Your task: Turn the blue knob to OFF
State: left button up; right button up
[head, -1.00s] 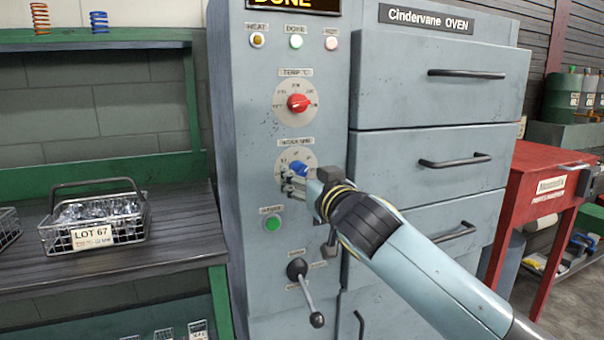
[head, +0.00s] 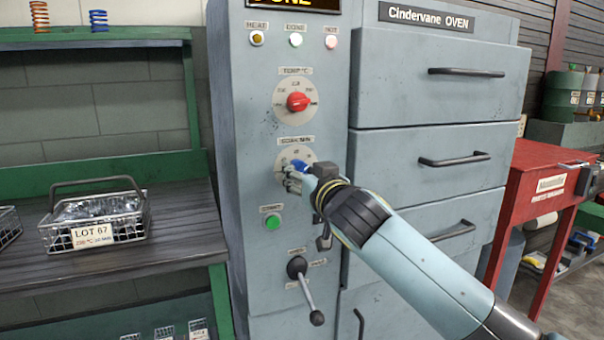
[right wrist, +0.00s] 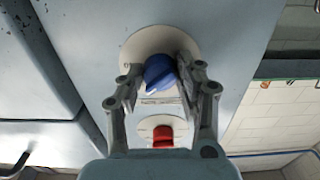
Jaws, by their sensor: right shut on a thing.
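The blue knob (head: 300,165) sits on a round pale dial (head: 283,156) on the oven's grey control panel, below the red TEMP knob (head: 298,102). My right gripper (head: 291,177) reaches it from the lower right and hides part of the knob and dial. In the right wrist view the blue knob (right wrist: 159,73) lies between the two fingertips of the gripper (right wrist: 156,80), which is shut on it. The dial's pointer position and small markings are too unclear to read. My left gripper is not in view.
A green button (head: 272,222) and a black-knobbed lever (head: 300,272) sit below the dial. Drawers with dark handles (head: 455,160) are at the right. A wire basket labelled LOT 67 (head: 95,235) stands on the left bench. A red cart (head: 535,205) stands far right.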

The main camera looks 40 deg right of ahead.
jog(key=shift+n, duration=0.3)
jog(key=n+p, duration=0.1)
jog(key=n, duration=0.1)
jog(key=shift+n+p, duration=0.3)
jog(key=shift+p, duration=0.05)
jog(key=n+p, duration=0.1)
jog(key=n, duration=0.2)
jog(key=shift+n, duration=0.3)
jog(key=n+p, duration=0.2)
jog(key=n, duration=0.1)
jog(key=shift+n, duration=0.4)
jog(key=shift+s+n+p, duration=0.1)
jog(key=shift+n+p, duration=2.95)
jog(key=shift+n, duration=6.55)
